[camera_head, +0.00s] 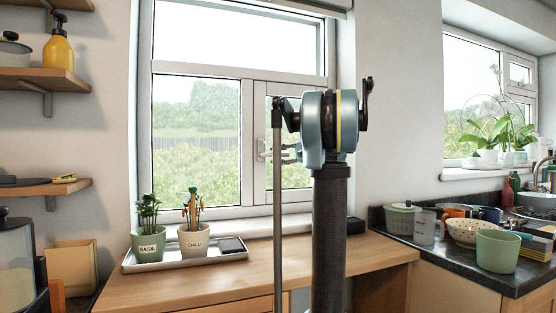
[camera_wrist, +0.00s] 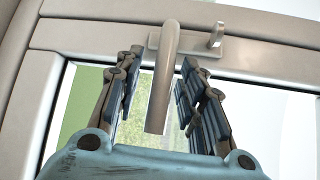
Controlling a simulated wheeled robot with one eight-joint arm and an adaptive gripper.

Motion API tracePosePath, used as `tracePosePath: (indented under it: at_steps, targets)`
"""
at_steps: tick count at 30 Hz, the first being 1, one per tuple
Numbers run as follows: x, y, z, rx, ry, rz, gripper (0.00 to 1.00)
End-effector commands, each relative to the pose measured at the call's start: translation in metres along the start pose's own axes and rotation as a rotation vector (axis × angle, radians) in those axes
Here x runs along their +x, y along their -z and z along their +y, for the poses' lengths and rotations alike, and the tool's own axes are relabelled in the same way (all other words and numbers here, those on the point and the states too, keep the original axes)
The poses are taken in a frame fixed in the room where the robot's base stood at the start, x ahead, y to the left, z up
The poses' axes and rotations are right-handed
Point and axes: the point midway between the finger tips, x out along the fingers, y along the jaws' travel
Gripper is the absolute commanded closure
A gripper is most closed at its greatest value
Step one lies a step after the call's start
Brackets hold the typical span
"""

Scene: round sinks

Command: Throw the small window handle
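The small window handle (camera_wrist: 161,92) is a beige-grey bent lever on a mounting plate on the window frame. In the wrist view it hangs down between the two fingers of my gripper (camera_wrist: 163,72). The gripper is open, with a visible gap on each side of the lever. In the head view the handle (camera_head: 262,150) shows on the middle post of the window, just left of my gripper (camera_head: 284,153). The fingers are partly hidden there by my arm.
A wooden counter (camera_head: 215,281) runs below the window. A tray (camera_head: 131,268) with a basil pot (camera_head: 148,247) and a chilli pot (camera_head: 192,241) stands left. Shelves (camera_head: 45,189) are at the far left. Bowls and cups crowd the dark worktop (camera_head: 515,282) at right.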

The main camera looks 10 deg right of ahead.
Motion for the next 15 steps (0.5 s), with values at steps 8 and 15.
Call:
tracePosePath:
  at_steps: [8,15]
  targets:
    - [-0.0006,0.0002,0.0001,0.000,0.000,0.000,1.00]
    - [-0.0008,0.0002,0.0010,0.004,0.004,-0.001,1.00]
